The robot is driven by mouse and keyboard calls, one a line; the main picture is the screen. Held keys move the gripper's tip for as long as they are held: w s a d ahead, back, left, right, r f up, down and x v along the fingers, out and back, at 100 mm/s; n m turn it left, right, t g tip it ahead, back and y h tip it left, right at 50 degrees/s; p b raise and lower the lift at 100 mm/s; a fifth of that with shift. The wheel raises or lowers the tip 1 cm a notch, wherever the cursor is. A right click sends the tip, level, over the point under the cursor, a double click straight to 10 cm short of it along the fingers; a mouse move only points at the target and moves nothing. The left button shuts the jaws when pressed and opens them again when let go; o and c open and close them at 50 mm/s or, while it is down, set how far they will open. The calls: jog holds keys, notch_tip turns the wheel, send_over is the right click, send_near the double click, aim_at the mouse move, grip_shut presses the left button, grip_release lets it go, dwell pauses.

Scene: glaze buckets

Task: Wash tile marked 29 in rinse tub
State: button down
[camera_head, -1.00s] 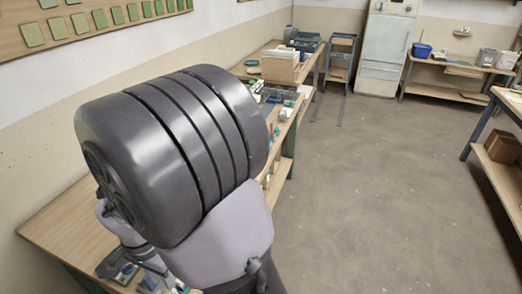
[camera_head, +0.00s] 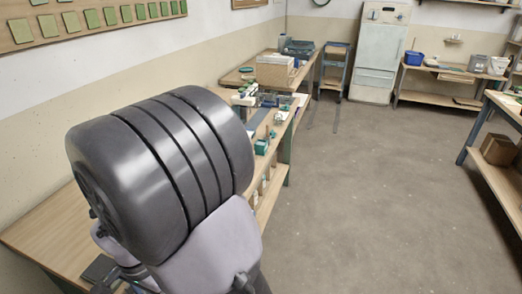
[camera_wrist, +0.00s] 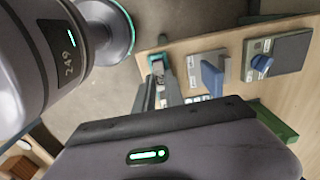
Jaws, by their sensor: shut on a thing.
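In the wrist view my gripper (camera_wrist: 160,82) shows as dark narrow fingers above its wide grey body. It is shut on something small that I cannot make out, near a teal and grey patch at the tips. I cannot tell whether that patch is the held thing or lies on the bench behind. In the head view my own arm hides the gripper. No number 29 is readable on any tile. Green tiles (camera_head: 91,18) hang in a row on a wall board at upper left. I cannot identify the rinse tub.
A long wooden bench (camera_head: 45,232) runs along the left wall, with small tools and teal pieces (camera_head: 261,147) on it. A blue tub (camera_head: 413,58) stands on a far bench. A pale cabinet (camera_head: 380,55) stands at the back. The floor (camera_head: 370,180) in the middle is clear.

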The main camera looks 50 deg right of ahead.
jog(key=shift+r+p, duration=2.9)
jog(key=shift+r, duration=0.85)
